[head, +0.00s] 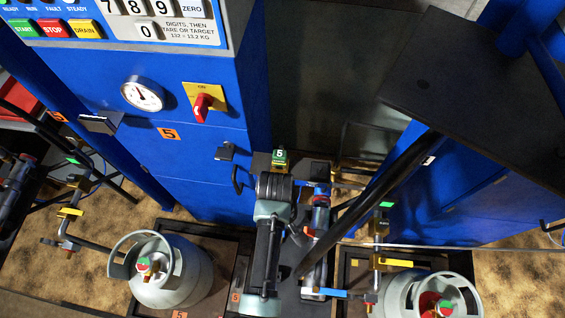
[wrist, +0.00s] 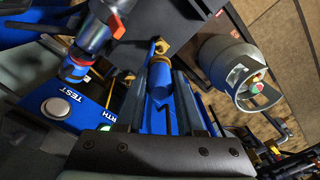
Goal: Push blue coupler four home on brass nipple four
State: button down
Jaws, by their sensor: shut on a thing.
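My gripper (wrist: 161,82) is shut on the blue coupler (wrist: 160,86), with a dark finger on each side of it. The coupler's far end points at the brass nipple (wrist: 159,46), which shows as a gold hex piece against a dark panel. The two look roughly in line and very close or touching. I cannot tell how far the coupler is over the nipple. No number shows on either one. In the head view my arm covers the middle, and the jaws and coupler cannot be made out clearly.
A grey cylinder (wrist: 226,66) stands right of the nipple in the wrist view. A white TEST button (wrist: 56,108) and a hose fitting with a red ring (wrist: 75,69) are at left. In the head view, grey cylinders stand left (head: 180,283) and right (head: 398,291), below a blue cabinet (head: 205,170).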

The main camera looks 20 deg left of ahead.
jog(key=shift+a+f, duration=0.1)
jog(key=shift+s, duration=0.1)
dwell(0.3)
jog(key=shift+f+b, duration=1.95)
jog(key=shift+f, duration=0.85)
jog(key=shift+p, duration=0.65)
jog(key=shift+f+b, duration=1.2)
jog(key=shift+f, duration=0.35)
jog(key=shift+r, duration=0.2)
jog(key=shift+r+p, duration=1.05)
jog(key=shift+p, duration=0.25)
